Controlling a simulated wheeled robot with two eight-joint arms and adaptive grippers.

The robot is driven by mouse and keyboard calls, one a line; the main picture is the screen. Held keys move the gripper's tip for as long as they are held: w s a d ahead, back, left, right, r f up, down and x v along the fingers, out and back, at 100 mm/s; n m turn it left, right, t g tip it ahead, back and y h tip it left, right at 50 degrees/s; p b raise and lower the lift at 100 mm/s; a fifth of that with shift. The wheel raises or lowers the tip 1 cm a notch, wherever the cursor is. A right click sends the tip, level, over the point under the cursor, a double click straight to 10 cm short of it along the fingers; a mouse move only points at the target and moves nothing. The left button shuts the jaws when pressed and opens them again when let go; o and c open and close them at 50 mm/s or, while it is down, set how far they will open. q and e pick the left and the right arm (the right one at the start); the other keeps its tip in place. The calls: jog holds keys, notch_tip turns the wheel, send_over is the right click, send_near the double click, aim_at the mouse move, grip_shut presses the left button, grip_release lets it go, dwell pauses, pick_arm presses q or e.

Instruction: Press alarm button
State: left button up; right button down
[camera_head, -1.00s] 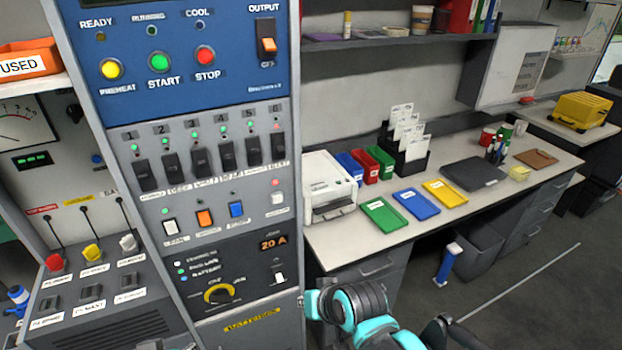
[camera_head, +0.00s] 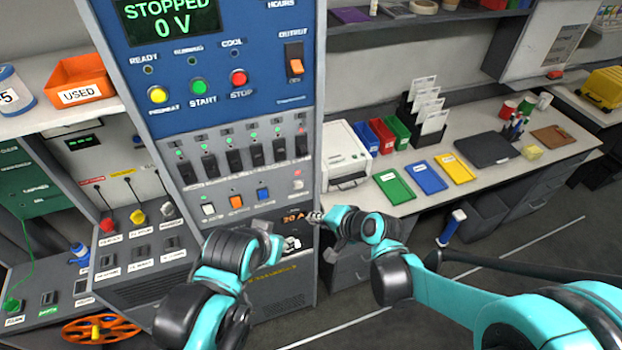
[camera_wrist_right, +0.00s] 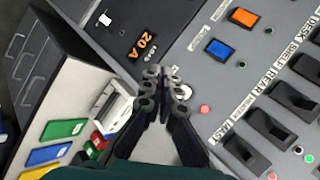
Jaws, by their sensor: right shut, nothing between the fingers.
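A pale button (camera_head: 297,184) sits at the right end of the lower button row on the grey panel, below a small red light. Its label is too small to read, so I cannot confirm it is the alarm button. In the right wrist view, the pale button (camera_wrist_right: 183,91) is partly hidden behind my fingertips. My right gripper (camera_head: 315,217) is shut and empty, just below and right of that button in the head view. Its closed tips (camera_wrist_right: 160,76) also show in the right wrist view; contact cannot be told.
Orange (camera_head: 236,202) and blue (camera_head: 263,194) buttons are left of the pale one. Black rocker switches (camera_head: 257,152) stand above. The 20 A display (camera_head: 293,217) is below. A desk (camera_head: 400,208) with a printer (camera_head: 345,158) and coloured trays is at the right.

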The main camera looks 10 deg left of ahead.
aim_at(298, 185)
jog(key=shift+w+a, duration=0.1)
jog(key=w+a, duration=0.4)
jog(key=w, duration=0.3)
jog(key=shift+a, duration=0.4)
jog(key=shift+w, duration=0.15)
dwell(1.3)
jog(key=shift+w+a, duration=0.25)
jog(key=shift+w+a+b, duration=0.2)
jog(key=shift+w+b, duration=0.1)
jog(key=shift+b, duration=0.05)
dwell(0.7)
jog(key=shift+s+d, duration=0.45)
jog(key=shift+s, duration=0.25)
